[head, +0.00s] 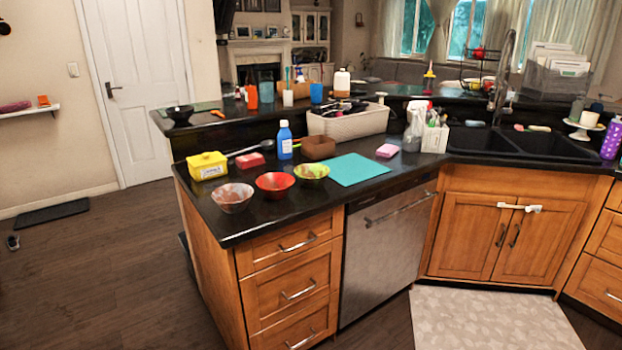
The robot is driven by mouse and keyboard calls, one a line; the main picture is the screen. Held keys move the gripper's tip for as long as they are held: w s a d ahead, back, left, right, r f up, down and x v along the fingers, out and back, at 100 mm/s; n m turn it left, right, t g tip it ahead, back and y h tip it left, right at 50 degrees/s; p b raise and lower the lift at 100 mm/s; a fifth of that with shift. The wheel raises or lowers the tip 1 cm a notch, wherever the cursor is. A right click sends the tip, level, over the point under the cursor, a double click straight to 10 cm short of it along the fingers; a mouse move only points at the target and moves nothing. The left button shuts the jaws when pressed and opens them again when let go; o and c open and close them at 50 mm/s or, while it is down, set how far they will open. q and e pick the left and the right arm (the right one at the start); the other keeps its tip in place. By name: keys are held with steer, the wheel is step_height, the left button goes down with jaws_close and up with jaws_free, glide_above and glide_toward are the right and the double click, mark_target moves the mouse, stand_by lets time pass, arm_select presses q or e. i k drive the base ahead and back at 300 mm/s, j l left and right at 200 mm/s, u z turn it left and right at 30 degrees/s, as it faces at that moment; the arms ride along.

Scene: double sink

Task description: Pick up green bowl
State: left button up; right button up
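The green bowl (312,173) stands upright on the dark counter, in the middle of the head view. It is yellow-green with reddish patches inside. A red bowl (275,184) stands close to its left, and a greyish-red bowl (233,197) stands further left. The teal mat (350,169) lies close to the green bowl's right. Neither of my grippers is in the head view.
A brown box (318,147) and a blue bottle (285,141) stand behind the bowls. The double sink (524,145) is at right. The counter's front strip (290,212) is bare.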

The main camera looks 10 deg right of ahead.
mark_target(312, 175)
steer(key=i+j+z, duration=0.15)
steer(key=i+j, duration=0.15)
steer(key=i+j+z, duration=0.15)
steer(key=i+j, duration=0.15)
steer(key=i+j+z, duration=0.1)
steer(key=i+j, duration=0.15)
steer(key=j, duration=0.25)
steer(key=i+j+z, duration=0.15)
steer(key=j, duration=0.3)
steer(key=i, duration=0.1)
